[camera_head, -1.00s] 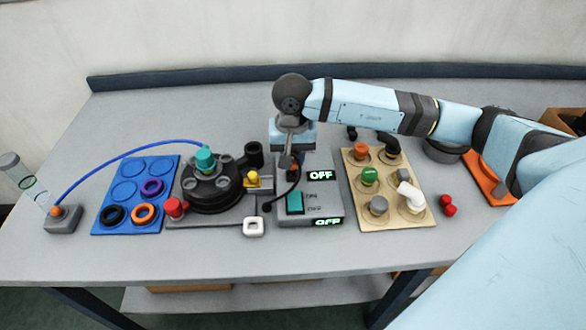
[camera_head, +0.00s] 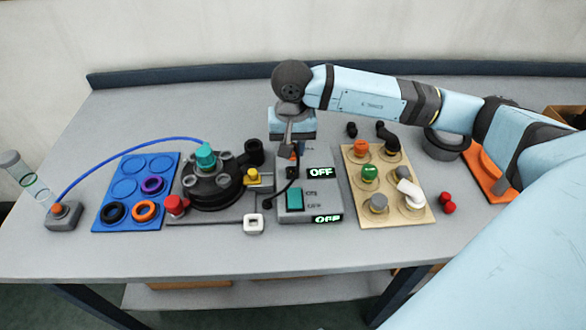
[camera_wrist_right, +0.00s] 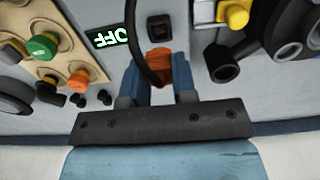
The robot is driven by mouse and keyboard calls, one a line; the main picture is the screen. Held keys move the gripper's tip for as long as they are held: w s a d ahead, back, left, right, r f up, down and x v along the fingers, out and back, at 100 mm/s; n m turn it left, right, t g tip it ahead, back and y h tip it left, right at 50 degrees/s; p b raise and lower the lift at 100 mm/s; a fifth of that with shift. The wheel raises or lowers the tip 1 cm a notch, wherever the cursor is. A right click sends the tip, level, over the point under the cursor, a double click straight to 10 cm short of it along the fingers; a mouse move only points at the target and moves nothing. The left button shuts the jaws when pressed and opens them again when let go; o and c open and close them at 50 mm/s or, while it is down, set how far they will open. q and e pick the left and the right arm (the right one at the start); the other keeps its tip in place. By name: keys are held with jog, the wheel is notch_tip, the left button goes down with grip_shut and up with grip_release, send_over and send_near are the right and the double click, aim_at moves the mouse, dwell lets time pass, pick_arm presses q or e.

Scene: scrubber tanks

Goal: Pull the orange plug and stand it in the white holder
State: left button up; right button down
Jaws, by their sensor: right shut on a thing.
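The orange plug (camera_wrist_right: 160,62) is between the fingers of my right gripper (camera_wrist_right: 160,84), which is shut on it in the right wrist view. In the head view the gripper (camera_head: 290,152) hangs above the back of the grey switch box, hiding most of the plug. A black square socket (camera_wrist_right: 160,27) on the box shows uncovered, apart from the plug. A black cord (camera_head: 283,193) runs from the plug toward the front left. My left gripper is not in view.
The switch box (camera_head: 310,208) carries a teal rocker switch (camera_head: 295,200) and displays reading OFF. Left of it are a black round tank cap with a yellow part (camera_head: 253,176) and a red knob (camera_head: 176,205). A tan board (camera_head: 355,208) with fittings lies to the right.

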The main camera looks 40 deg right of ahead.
jog(key=s+a+b, duration=0.1)
jog(key=s+a, duration=0.1)
jog(key=a, duration=0.5)
jog(key=s+a, duration=0.3)
jog(key=a, duration=0.4)
jog(key=shift+b, duration=0.4)
jog(key=shift+a, duration=0.1)
jog(key=shift+w+b, duration=0.1)
jog(key=shift+b, duration=0.4)
